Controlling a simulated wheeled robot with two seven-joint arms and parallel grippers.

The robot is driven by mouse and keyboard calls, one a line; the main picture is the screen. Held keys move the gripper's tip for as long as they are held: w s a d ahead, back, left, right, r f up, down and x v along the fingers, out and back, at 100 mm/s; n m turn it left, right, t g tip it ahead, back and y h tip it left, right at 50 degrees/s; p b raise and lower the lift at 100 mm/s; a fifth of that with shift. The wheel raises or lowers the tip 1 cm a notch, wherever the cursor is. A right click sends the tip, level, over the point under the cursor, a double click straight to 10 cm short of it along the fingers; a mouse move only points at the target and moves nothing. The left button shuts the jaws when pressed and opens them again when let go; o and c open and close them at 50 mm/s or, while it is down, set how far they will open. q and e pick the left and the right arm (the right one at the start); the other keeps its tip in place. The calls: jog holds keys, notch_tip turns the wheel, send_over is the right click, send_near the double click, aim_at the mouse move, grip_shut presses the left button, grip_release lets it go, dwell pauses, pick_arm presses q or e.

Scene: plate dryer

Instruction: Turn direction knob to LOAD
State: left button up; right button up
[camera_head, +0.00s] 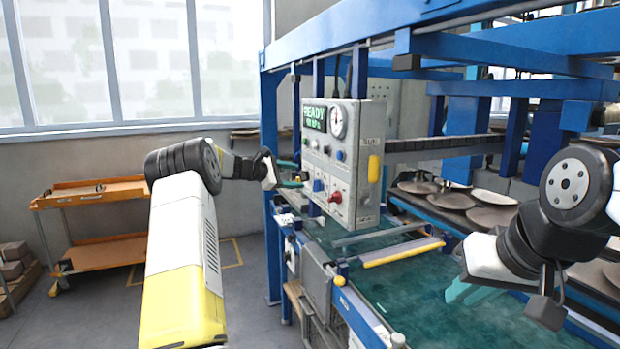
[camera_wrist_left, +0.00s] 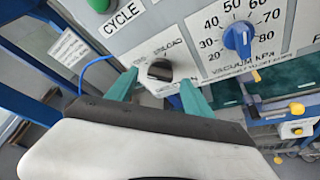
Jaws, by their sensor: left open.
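The direction knob (camera_wrist_left: 160,70) is a small black round knob on a white label plate, in the left wrist view. Lettering above it reads partly as "UNLOAD"; other lettering is too blurred or hidden to read, and I cannot tell where the knob points. My left gripper (camera_wrist_left: 158,92) is open, with one teal finger on each side of the knob; contact cannot be told. In the head view my left gripper (camera_head: 290,174) is at the left edge of the control box (camera_head: 350,150). My right gripper (camera_head: 468,290) is over the green table, its opening unclear.
A blue vacuum knob (camera_wrist_left: 238,38) with a number scale is right of the fingers, and a green button (camera_wrist_left: 99,4) above "CYCLE" is at upper left. A red knob (camera_head: 335,197) is low on the box. Brown plates (camera_head: 450,201) lie on the blue rack behind.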

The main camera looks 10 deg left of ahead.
pick_arm(q)
jog(key=v, duration=0.6)
jog(key=shift+d, duration=0.1)
jog(key=s+d+r+m+g+y, duration=0.25)
jog(key=s+d+m, duration=0.25)
jog(key=s+d, duration=0.45)
jog(key=s+d+r+m+g+y, duration=0.1)
jog(key=s+d+r+m+g, duration=0.3)
jog(key=s, duration=0.9)
jog(key=s+d+f+m+y, duration=0.1)
jog(key=s+f+m, duration=0.3)
jog(key=s, duration=0.9)
jog(key=s+d+f+m+t+y, duration=0.1)
jog(key=s+f+m+y, duration=0.2)
jog(key=s, duration=1)
notch_tip(320, 180, down, 2)
jog(key=m, duration=0.3)
jog(key=shift+s, duration=0.4)
